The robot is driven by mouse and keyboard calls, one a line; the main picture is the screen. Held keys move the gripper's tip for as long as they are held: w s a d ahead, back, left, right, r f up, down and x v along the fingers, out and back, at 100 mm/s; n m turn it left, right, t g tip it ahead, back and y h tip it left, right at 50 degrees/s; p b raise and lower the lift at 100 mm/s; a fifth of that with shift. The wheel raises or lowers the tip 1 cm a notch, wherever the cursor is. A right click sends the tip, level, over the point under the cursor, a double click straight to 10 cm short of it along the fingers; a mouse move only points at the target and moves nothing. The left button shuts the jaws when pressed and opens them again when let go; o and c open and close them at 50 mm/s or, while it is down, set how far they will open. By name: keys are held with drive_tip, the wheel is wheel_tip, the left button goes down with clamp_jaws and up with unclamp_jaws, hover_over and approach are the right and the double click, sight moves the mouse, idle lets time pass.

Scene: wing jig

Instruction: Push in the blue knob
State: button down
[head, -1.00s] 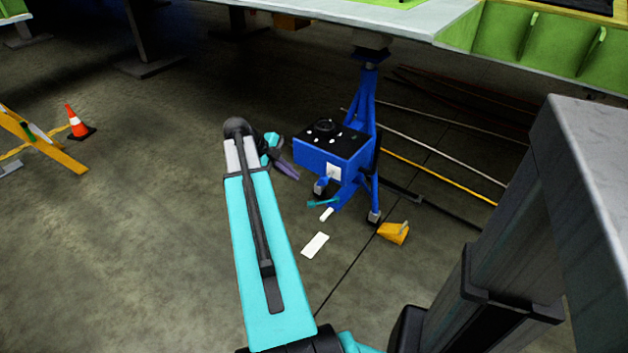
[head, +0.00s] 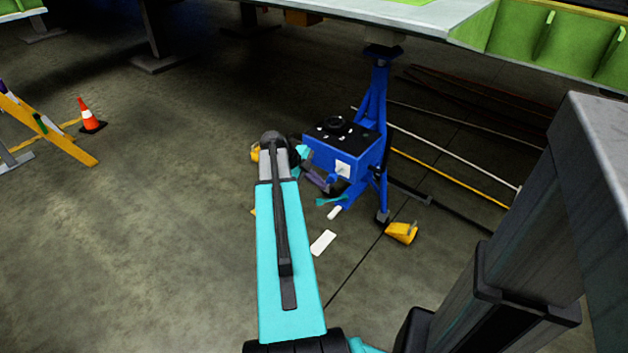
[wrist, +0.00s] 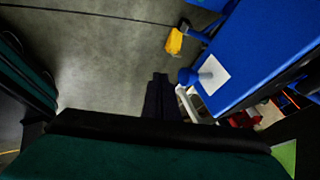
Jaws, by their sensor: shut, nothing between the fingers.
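The blue knob (wrist: 187,76) sticks out on a pale stem from a white plate (wrist: 214,75) on the side of a blue box (wrist: 245,45). In the head view the knob (head: 333,180) shows small in front of the plate (head: 343,169) on the box (head: 325,155). My gripper (wrist: 161,80) is shut and empty, its dark fingers just left of the knob in the wrist view, with a narrow gap in the picture. In the head view my gripper (head: 326,187) is beside the knob, partly hidden by my arm. Contact is not clear.
The box sits on a blue stand (head: 379,100) under the table (head: 400,12). A yellow block (head: 402,232) and a white card (head: 323,243) lie on the floor. Long rods (head: 450,175) lie to the right. An orange cone (head: 90,115) stands far left.

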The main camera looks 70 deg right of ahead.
sight(335, 175)
drive_tip(key=shift+s+d, duration=0.2)
drive_tip(key=shift+d, duration=0.6)
drive_tip(key=shift+s+d, duration=0.15)
drive_tip(key=shift+d, duration=0.6)
drive_tip(key=shift+d, duration=0.1)
drive_tip(key=d, duration=0.1)
drive_tip(key=s+d, duration=0.1)
drive_tip(key=d, duration=0.1)
drive_tip(key=shift+d+b, duration=0.2)
drive_tip(key=shift+b, duration=0.2)
drive_tip(key=shift+d+r, duration=0.1)
